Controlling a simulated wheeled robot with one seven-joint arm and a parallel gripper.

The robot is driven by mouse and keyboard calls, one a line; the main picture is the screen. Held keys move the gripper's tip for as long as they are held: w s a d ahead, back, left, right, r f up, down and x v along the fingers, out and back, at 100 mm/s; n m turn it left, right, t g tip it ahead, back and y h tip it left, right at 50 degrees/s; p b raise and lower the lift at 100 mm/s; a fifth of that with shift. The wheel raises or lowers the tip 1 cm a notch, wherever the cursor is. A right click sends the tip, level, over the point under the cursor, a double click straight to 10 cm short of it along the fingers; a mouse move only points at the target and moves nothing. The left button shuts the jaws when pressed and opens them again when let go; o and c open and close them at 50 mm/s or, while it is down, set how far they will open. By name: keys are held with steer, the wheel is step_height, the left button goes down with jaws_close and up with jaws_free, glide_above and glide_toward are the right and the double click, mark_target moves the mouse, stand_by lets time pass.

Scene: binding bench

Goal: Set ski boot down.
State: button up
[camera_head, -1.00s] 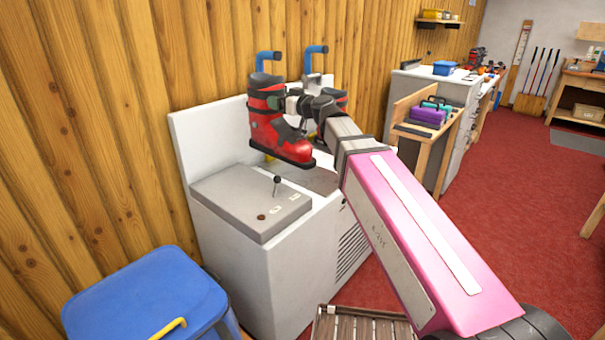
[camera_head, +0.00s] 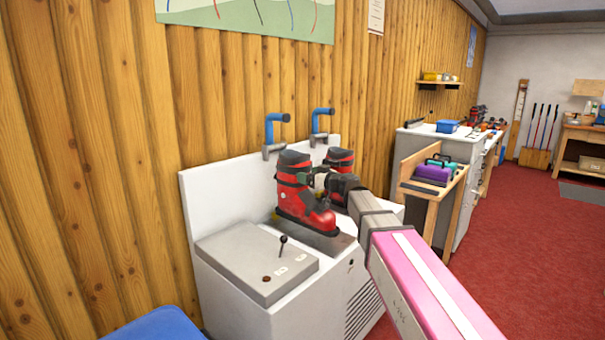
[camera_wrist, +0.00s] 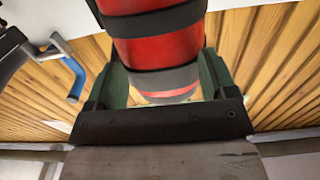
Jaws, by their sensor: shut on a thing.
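A red and black ski boot (camera_head: 300,202) is upright over the white machine (camera_head: 225,235), toe pointing right and toward me. My gripper (camera_head: 310,178) is shut on its upper part from the right. In the wrist view the boot's red shaft (camera_wrist: 165,48) sits between the two green finger pads. The sole is at the machine's top; I cannot tell whether it touches. A second red and black boot (camera_head: 340,160) stands just behind, partly hidden by my arm.
Two blue-handled levers (camera_head: 276,128) (camera_head: 322,118) rise at the machine's back. A grey panel with a small black lever (camera_head: 282,243) lies left of the boot. A wooden stand with a purple case (camera_head: 432,173) is to the right. A blue stool (camera_head: 155,325) is in front.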

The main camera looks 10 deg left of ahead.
mark_target(311, 195)
steer(key=shift+w+d+f, duration=0.15)
steer(key=shift+w+f, duration=0.05)
steer(key=shift+w, duration=0.05)
steer(key=shift+f, duration=2.05)
steer(key=o, duration=1.8)
